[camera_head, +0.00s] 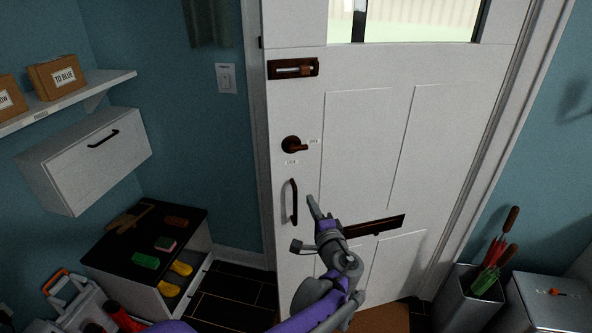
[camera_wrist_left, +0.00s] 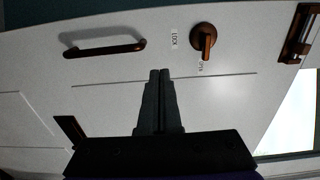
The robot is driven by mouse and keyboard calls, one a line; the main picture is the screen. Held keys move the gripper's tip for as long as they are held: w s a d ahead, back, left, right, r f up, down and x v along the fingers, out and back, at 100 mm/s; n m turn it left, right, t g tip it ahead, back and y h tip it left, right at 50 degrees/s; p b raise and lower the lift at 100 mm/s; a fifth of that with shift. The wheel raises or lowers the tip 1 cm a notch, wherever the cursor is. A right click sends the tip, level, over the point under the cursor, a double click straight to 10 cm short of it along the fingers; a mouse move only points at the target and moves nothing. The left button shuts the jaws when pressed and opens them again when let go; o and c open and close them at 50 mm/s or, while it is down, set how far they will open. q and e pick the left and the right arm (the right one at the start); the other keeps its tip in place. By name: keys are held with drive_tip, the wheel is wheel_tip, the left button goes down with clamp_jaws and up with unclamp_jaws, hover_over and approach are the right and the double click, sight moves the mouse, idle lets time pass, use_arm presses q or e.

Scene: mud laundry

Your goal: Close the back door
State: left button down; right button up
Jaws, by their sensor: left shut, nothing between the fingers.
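The white back door (camera_head: 360,130) fills the middle of the head view, with its left edge beside the door frame; I cannot tell whether it is fully closed. It carries a dark bolt (camera_head: 293,68), a bronze turn knob (camera_head: 293,145), a pull handle (camera_head: 293,202) and a letter slot (camera_head: 374,226). My left gripper (camera_head: 313,207) is shut and empty, just right of the pull handle. In the left wrist view its fingers (camera_wrist_left: 158,100) point at the door face between the handle (camera_wrist_left: 103,48) and the knob (camera_wrist_left: 204,40). Contact is unclear. My right gripper is out of view.
A low cabinet (camera_head: 150,225) with an open lower drawer or shelf stands left. A shelf with boxes (camera_head: 55,76) and a wall cabinet (camera_head: 88,155) are above. An umbrella bin (camera_head: 468,300) and a grey box (camera_head: 550,300) stand right. Dark floor tiles (camera_head: 232,290) are bare left of the door.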

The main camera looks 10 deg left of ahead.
sight(296, 169)
use_arm(q)
drive_tip(key=x, duration=0.4)
drive_tip(key=p+x, duration=0.1)
drive_tip(key=x, duration=0.4)
drive_tip(key=p+x, duration=0.1)
drive_tip(key=x, duration=0.3)
drive_tip(key=shift+w+r, duration=0.3)
drive_tip(key=shift+a, duration=0.1)
